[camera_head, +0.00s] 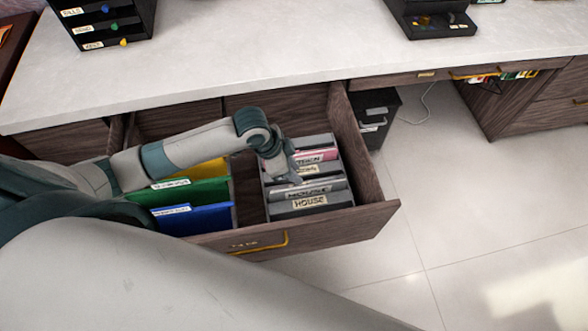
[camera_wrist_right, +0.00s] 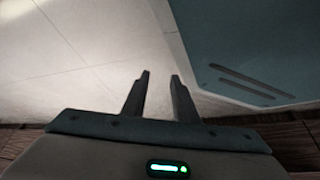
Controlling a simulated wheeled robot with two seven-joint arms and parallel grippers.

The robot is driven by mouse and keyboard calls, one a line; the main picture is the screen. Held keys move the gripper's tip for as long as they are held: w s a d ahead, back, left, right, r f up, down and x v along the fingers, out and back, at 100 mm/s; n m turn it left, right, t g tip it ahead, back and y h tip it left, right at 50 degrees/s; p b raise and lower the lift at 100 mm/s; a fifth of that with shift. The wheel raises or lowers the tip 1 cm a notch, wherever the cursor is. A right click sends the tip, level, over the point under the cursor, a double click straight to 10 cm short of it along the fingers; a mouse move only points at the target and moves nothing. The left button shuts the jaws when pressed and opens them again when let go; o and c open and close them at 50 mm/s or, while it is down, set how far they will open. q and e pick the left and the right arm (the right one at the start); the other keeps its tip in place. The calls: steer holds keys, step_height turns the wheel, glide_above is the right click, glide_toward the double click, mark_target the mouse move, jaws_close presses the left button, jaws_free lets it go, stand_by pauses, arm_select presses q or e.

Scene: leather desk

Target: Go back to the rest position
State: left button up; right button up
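My left gripper (camera_head: 291,174) is inside the open drawer (camera_head: 372,217), pointing down over the row of grey file folders (camera_head: 318,201) on the right side. Its fingers are small and partly merged with the folders behind. I cannot tell whether they are apart or touch a folder. My left arm reaches across the drawer from the left. My right gripper (camera_wrist_right: 158,77) shows in the right wrist view with its two fingers apart and nothing between them. Floor tiles show beyond it. It is not visible in the head view.
Green (camera_head: 190,193) and blue (camera_head: 205,219) folders stand in the drawer's left part, with a yellow one (camera_head: 206,170) behind. The white desktop (camera_head: 250,60) lies behind the drawer. Open floor (camera_head: 470,220) lies to the right.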

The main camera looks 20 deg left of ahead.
steer(key=shift+s+f, duration=0.1)
steer(key=shift+s, duration=0.2)
steer(key=shift+w+a, duration=0.1)
stand_by(0.3)
